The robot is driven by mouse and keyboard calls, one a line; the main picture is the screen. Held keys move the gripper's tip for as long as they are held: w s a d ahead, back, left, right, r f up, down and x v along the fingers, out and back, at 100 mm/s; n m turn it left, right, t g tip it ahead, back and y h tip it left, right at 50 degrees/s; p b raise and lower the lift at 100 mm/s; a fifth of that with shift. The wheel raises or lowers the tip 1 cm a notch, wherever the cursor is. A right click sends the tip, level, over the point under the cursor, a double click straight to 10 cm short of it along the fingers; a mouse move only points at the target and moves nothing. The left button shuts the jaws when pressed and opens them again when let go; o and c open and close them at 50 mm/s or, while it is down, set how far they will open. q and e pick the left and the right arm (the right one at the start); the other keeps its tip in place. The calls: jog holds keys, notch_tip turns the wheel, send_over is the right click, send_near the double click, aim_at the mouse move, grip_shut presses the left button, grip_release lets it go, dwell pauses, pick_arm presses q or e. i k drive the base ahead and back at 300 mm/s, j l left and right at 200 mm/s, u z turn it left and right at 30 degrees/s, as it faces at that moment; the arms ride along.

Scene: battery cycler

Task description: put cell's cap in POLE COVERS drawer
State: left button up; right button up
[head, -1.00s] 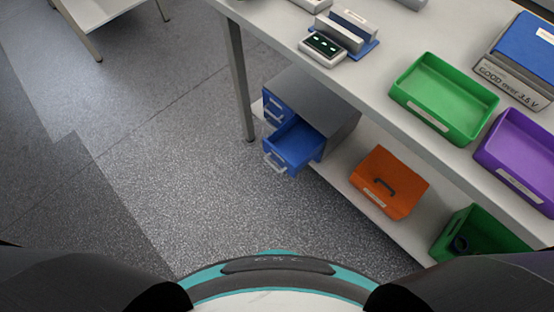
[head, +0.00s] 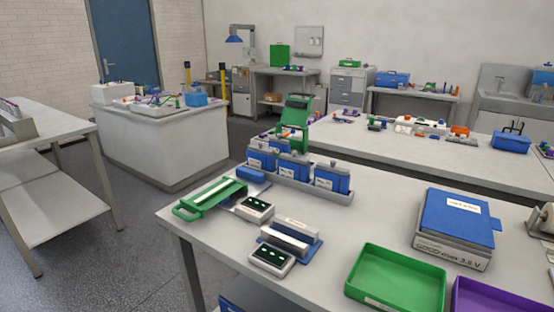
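Neither of my grippers is in view. Several blue block-shaped cells (head: 331,178) with pale labels stand upright in a grey rack (head: 310,192) on the near bench. I cannot make out a loose cap. Under the bench's front edge, a small part of the drawer cabinet (head: 232,303) shows at the bottom of the picture. Its drawers and any drawer labels are cut off, so I cannot tell which one is POLE COVERS or whether it is open.
The near bench (head: 385,235) also holds a green-handled tool (head: 209,198), small meters (head: 271,261), a "GOOD over 3.5 V" box (head: 455,228), a green tray (head: 397,278) and a purple tray (head: 495,297). Open floor (head: 130,260) lies to the left. Other benches stand behind.

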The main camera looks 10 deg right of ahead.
aim_at(278, 148)
jog(key=i+j+u, duration=0.1)
jog(key=j, duration=0.35)
jog(key=i+j, duration=0.15)
jog(key=j, duration=0.25)
jog(key=i+j+u, duration=0.35)
jog(key=i+j, duration=0.25)
jog(key=i+j+u, duration=0.35)
jog(key=i+j, duration=0.15)
jog(key=i, duration=0.2)
jog(key=i+z, duration=0.35)
jog(key=i, duration=0.15)
jog(key=i+j+z, duration=0.1)
jog(key=i+z, duration=0.25)
jog(key=i, duration=0.15)
jog(key=i+j+z, duration=0.4)
jog(key=i+z, duration=0.25)
jog(key=z, duration=0.2)
jog(key=i+z, duration=0.2)
jog(key=z, duration=0.25)
jog(key=i+z, duration=0.25)
jog(key=z, duration=0.15)
jog(key=i+j+z, duration=0.2)
jog(key=z, duration=0.25)
